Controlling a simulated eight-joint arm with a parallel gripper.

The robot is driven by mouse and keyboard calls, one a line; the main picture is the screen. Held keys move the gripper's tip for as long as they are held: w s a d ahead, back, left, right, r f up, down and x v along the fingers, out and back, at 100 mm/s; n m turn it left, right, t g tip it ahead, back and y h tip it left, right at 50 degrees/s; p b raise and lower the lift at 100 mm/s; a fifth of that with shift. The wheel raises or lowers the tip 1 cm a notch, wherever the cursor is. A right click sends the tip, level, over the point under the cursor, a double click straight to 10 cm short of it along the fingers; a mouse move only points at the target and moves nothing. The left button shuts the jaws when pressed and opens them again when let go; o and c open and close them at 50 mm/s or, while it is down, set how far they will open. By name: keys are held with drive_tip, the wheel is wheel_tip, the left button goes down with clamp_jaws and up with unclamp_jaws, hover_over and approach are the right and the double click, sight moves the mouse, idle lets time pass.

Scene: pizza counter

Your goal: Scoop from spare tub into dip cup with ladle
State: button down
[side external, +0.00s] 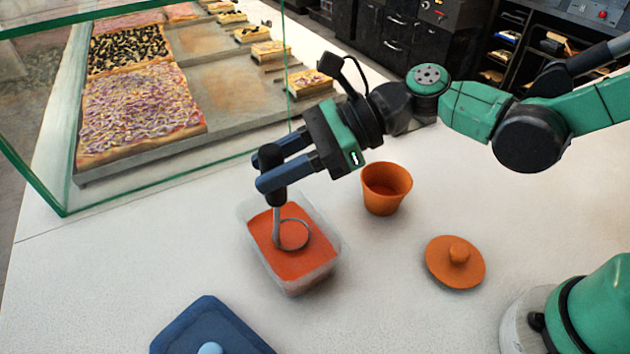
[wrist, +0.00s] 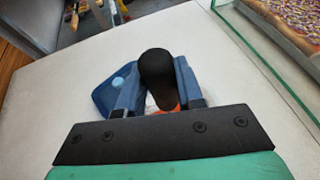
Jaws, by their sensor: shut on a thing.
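My gripper (side external: 270,178) is shut on the black handle of the ladle (side external: 277,222), and it also shows in the wrist view (wrist: 158,92). The ladle is held close to upright, with its ring-shaped head down at the orange-red contents of the clear spare tub (side external: 318,282). How deep the head sits in the contents is hard to tell. The orange dip cup (side external: 385,198) stands upright and open to the right of the tub. An orange round lid with a knob (side external: 455,262) lies on the counter, right of the tub and in front of the cup.
A blue lid-like piece with a light blue knob (side external: 192,330) lies at the front left. A glass case (side external: 63,212) with pizza trays stands behind on the left. White counter (side external: 385,310) is clear between the tub and the orange lid.

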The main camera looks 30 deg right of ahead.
drive_tip(key=shift+r, duration=4.1)
wheel_tip(320, 180, up, 6)
drive_tip(key=s+d, duration=0.7)
drive_tip(key=s, duration=0.2)
drive_tip(key=shift+s+d, duration=0.2)
drive_tip(key=shift+d, duration=0.05)
idle(0.5)
